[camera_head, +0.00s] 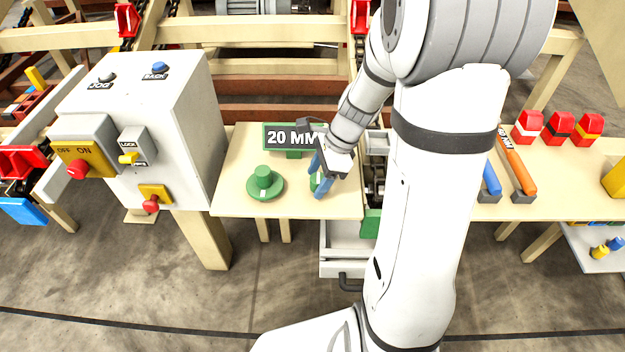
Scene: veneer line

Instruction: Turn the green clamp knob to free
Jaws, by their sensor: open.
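A green flanged round piece (265,184) with a raised hub and a pale mark stands on the cream table (236,150), below a green "20 MM" sign (290,136). My gripper (318,177) is to the right of this piece, pointing down at the table with its blue fingers apart. A second green part (316,183) with a pale mark shows between and behind the fingers, mostly hidden by them. It may be the clamp knob; I cannot tell its setting or whether the fingers touch it.
My arm hides much of the table's right side. A grey open drawer (343,262) hangs below the table. A white control box (180,120) with red knobs stands at left. At right are orange (519,172) and blue (491,178) handles and red caps (558,130).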

